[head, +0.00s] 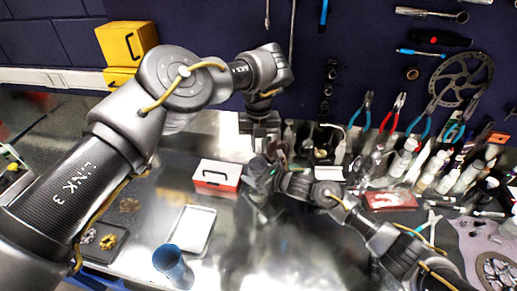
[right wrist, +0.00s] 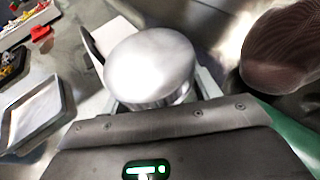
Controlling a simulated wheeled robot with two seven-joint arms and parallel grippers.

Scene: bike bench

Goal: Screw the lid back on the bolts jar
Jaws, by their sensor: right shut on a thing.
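A round, shiny silver lid (right wrist: 150,62) sits between the fingers of my right gripper (right wrist: 155,92) in the right wrist view. The gripper is shut on it. I cannot make out a jar body below the lid; the lid and gripper hide that area. In the head view my right gripper (head: 262,178) is over the middle of the bench, right of the red and white box. My left gripper (head: 260,130) is just above and behind it, pointing down. Its fingers are too small and dark to tell whether they are open.
A red and white box (head: 217,175), a silver tray (head: 191,231), a blue cup (head: 173,266) and a dark parts tray (head: 104,242) stand left. Bottles (head: 403,158) crowd the right. A dark brown rounded thing (right wrist: 283,48) is close right in the wrist view. The front middle is clear.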

